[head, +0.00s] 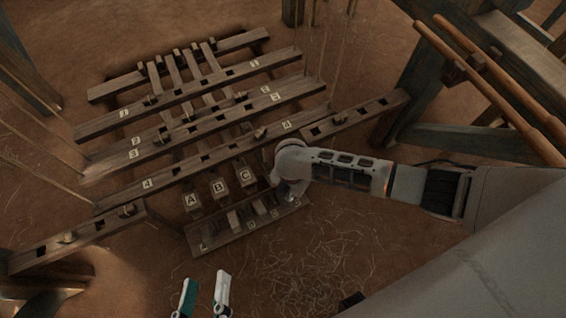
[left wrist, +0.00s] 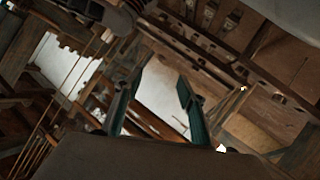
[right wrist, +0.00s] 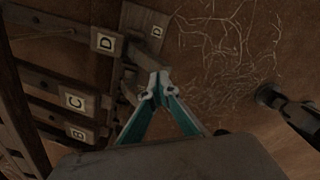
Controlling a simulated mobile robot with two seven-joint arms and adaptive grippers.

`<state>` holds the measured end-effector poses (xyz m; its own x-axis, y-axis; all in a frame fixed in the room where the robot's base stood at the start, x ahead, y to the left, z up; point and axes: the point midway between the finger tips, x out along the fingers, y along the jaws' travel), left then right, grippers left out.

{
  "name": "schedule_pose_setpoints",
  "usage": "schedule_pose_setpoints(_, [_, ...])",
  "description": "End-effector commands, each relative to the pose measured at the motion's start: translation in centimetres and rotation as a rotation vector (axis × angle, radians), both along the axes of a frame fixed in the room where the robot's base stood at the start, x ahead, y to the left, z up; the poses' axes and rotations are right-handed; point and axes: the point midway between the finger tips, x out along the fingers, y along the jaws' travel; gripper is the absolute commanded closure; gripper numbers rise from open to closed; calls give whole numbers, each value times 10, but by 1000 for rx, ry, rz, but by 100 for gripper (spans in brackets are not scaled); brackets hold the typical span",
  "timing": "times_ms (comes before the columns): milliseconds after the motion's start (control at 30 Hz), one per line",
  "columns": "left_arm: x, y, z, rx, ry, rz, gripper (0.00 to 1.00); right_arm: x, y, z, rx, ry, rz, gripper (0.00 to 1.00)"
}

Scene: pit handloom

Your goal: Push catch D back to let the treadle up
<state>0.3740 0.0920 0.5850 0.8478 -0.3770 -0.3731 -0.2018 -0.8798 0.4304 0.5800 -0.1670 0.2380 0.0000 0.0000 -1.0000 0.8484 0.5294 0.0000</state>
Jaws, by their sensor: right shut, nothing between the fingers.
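The treadle marked D (right wrist: 105,43) shows in the right wrist view. Beside it is the catch board (right wrist: 141,22) with its own D plate (right wrist: 155,31). A dark wooden block beside my right fingertips looks like catch D (right wrist: 129,87), partly hidden. My right gripper (right wrist: 158,86) is shut and empty, its tips close to this block; I cannot tell whether they touch. In the head view my right wrist covers treadle D and its catch. My left gripper (head: 205,290) is open and empty, at the bottom of the head view, apart from the loom.
Treadles A (head: 192,200), B (head: 219,187) and C (head: 245,175) lie left of my right wrist, with the catch board (head: 225,238) across their near ends. Long cross-bars (head: 190,122) lie behind. Loom posts stand at upper right. The straw-strewn floor (head: 320,260) in front is clear.

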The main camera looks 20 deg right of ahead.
Motion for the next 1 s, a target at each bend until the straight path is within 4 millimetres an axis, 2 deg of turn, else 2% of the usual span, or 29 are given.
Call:
schedule_pose_setpoints(600, [-14,-1,-27,5,57,-5,60,-3,0,-27,0,6,0,100])
schedule_pose_setpoints(1000, [-15,-1,-28,12,61,-9,60,-6,0,-30,-1,7,0,100])
